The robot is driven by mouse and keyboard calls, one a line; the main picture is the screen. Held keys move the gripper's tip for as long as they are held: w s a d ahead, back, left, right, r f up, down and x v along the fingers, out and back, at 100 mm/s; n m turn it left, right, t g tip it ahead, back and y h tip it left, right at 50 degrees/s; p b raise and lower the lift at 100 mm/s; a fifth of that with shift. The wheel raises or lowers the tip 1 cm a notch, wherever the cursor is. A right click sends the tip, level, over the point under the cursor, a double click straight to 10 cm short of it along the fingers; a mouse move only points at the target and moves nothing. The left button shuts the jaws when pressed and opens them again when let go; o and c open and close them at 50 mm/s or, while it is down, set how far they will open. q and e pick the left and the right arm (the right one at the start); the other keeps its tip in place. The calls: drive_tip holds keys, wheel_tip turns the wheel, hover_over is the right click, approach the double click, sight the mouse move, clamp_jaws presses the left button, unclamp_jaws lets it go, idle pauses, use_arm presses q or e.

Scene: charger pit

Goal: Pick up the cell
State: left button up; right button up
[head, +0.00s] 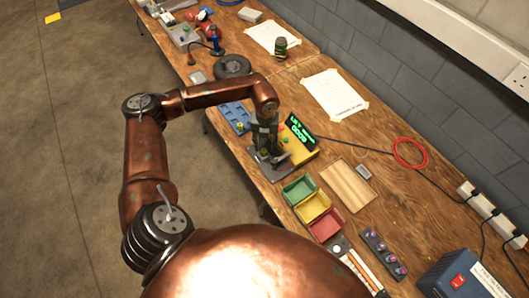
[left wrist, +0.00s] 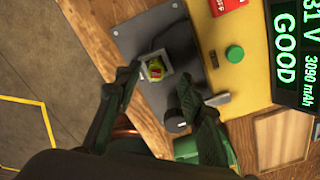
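The cell (left wrist: 155,68), greenish yellow with a red mark, stands end-on in a square grey holder (left wrist: 148,72) on a dark plate in the left wrist view. The plate belongs to a yellow tester (left wrist: 235,60), whose green display (left wrist: 288,55) reads GOOD and 3090 mAh. My left gripper (left wrist: 160,78) is open, its two dark fingers apart with the cell beyond and between their tips. I see no contact. In the head view my left gripper (head: 267,143) is over the tester plate and largely hides the cell. My right gripper is not in view.
Green (head: 298,190), yellow (head: 313,207) and red (head: 325,226) bins stand in front of the tester. A blue tray (head: 236,115) lies beside it, and a wooden board (head: 347,185) is near the bins. A red cable coil (head: 410,153) lies toward the wall.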

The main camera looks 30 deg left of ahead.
sight(264, 150)
use_arm(q)
drive_tip(key=f, duration=0.2)
drive_tip(key=shift+s+a+f, duration=0.15)
drive_tip(key=shift+s+f, duration=0.1)
drive_tip(key=shift+f, duration=0.4)
drive_tip(key=shift+c, duration=0.7)
drive_tip(key=c, duration=0.3)
clamp_jaws()
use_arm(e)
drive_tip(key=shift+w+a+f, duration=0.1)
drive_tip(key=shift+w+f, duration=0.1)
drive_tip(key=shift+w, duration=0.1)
